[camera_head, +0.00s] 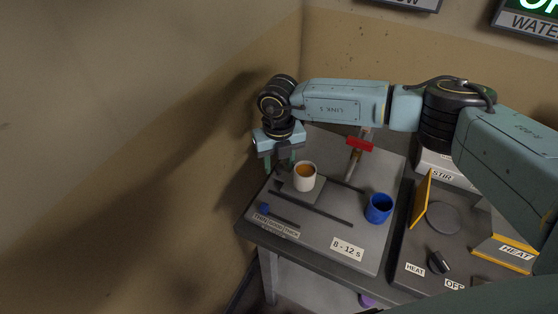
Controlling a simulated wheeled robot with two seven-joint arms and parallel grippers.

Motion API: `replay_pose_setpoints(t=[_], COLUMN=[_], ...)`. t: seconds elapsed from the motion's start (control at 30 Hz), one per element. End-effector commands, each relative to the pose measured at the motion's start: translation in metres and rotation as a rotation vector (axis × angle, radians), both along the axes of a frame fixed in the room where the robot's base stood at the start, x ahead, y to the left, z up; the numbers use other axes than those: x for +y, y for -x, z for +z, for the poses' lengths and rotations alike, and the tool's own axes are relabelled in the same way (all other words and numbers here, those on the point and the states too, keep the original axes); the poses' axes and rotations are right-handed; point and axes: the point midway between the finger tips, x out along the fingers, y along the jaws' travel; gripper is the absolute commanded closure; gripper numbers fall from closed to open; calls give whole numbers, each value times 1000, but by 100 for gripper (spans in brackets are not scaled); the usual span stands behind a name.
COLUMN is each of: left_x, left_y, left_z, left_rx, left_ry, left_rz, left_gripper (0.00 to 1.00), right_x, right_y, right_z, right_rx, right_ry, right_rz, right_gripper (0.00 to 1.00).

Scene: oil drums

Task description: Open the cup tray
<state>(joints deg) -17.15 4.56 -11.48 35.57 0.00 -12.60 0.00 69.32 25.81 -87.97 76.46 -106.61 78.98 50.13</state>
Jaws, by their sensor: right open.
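A white cup (305,182) with orange-brown contents stands upright on a small dark grey sliding plate (316,194), which looks like the cup tray. The plate lies across dark rails on the grey machine top (325,236). My right gripper (280,167) comes in from the right and points down, just behind and to the left of the cup. Its fingers are apart with nothing seen between them. Whether a fingertip touches the plate I cannot tell. My left gripper is not in view.
A blue cup (379,208) stands right of the rails. A red-handled spout (359,145) rises behind. A blue slider knob (264,208) sits at the front left. A heater panel with a black knob (438,262) is at the right. The wall is close on the left.

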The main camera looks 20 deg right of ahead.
Motion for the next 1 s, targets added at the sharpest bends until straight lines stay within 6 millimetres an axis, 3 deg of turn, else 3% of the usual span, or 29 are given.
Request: replay_pose_setpoints(t=[0.17, 0.6, 0.8, 1.0], left_x=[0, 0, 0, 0], left_y=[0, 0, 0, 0], left_z=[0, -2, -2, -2], left_rx=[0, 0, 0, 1], left_ry=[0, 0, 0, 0], left_rz=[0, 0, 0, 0], left_gripper=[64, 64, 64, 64], right_x=[0, -1, -1, -1], right_y=[-1, -1, -1, -1], right_z=[25, 115, 131, 133], right_rx=[-5, -4, -3, -2], right_ry=[-2, 0, 0, 0], right_rz=[-1, -2, -2, -2], right_gripper=[57, 57, 57, 57])
